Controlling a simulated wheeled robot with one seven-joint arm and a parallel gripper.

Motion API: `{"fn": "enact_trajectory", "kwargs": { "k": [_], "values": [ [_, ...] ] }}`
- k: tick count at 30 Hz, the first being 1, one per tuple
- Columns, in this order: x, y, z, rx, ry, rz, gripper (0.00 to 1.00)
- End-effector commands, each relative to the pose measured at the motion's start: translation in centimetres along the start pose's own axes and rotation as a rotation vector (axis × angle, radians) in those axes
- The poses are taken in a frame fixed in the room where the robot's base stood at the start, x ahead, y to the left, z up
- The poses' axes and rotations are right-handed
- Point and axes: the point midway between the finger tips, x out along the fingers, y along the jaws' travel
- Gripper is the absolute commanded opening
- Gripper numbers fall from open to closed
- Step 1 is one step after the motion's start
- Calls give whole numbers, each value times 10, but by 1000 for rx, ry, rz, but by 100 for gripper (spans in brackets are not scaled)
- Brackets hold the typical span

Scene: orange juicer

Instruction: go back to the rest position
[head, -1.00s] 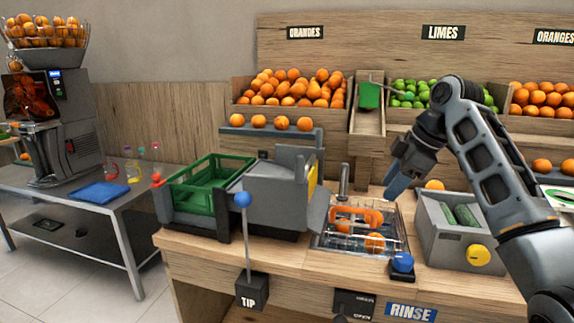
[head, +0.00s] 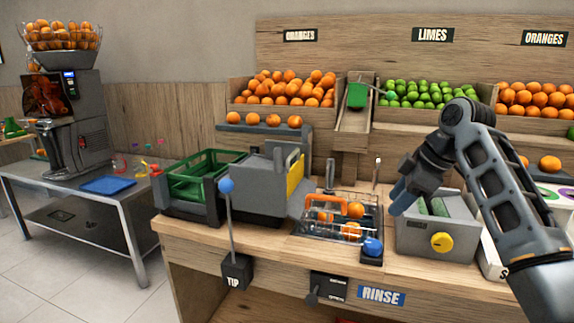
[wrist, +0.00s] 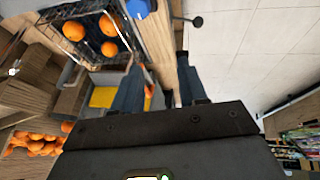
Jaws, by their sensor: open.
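My gripper (head: 396,204) hangs in the air at the end of the arm, in front of the grey box's left side in the head view. In the wrist view its two dark fingers (wrist: 160,85) stand apart with nothing between them. The arm comes in from the lower right and bends at a raised elbow. No object is held.
Below and left is a wire basket (head: 312,232) with oranges, by a blue knob (head: 372,247). The grey box (head: 425,236) has a yellow knob. A green crate (head: 205,172) stands left. Fruit bins line the back. Floor (head: 185,285) is open at lower left.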

Motion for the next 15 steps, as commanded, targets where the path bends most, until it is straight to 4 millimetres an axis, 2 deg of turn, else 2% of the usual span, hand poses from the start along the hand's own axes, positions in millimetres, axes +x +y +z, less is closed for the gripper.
{"fn": "enact_trajectory", "kwargs": {
  "k": [11,15],
  "values": [
    [68,-36,9,107,68,54,42],
    [107,-64,16,182,108,90,42]
  ]
}}
